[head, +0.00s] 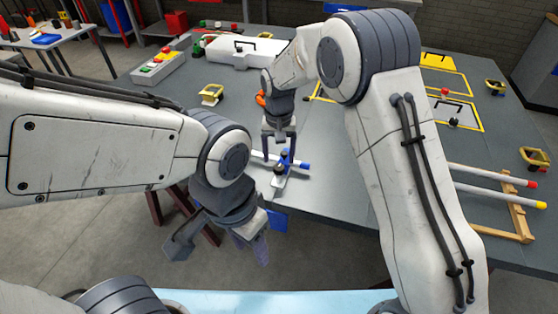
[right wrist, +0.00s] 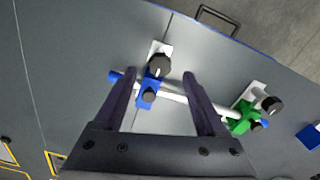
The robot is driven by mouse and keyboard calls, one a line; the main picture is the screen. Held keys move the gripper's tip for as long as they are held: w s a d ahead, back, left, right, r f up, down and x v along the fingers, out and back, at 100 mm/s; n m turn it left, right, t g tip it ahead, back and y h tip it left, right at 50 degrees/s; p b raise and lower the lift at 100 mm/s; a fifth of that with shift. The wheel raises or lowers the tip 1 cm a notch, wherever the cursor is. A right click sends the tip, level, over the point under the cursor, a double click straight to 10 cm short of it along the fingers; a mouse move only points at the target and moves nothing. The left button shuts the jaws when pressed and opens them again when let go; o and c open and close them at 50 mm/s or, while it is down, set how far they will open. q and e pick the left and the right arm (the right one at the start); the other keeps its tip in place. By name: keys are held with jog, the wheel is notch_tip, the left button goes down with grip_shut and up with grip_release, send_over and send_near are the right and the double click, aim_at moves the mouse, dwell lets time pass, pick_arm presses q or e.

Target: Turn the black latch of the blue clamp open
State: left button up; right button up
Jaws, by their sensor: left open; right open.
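The blue clamp (right wrist: 144,103) grips a white rod (right wrist: 175,97) with blue ends, lying on the grey table. It carries a larger black knob (right wrist: 159,66) by a pale plate and a smaller black knob (right wrist: 148,95); which is the latch I cannot tell. In the head view the blue clamp (head: 282,159) is small and partly hidden. My right gripper (right wrist: 160,82) is open over it, one finger on each side; contact is unclear. It points down in the head view (head: 280,157). My left gripper (head: 218,252) is open and empty, off the table's front edge.
A green clamp (right wrist: 240,119) with a black knob sits farther right along the rod in the right wrist view. A wooden rack (head: 516,207) holds two white rods at the right. Yellow-marked areas (head: 447,80) lie behind. A blue bin (head: 277,220) hangs by the table edge.

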aim_at(279, 167)
jog(key=shift+f, duration=1.9)
grip_shut()
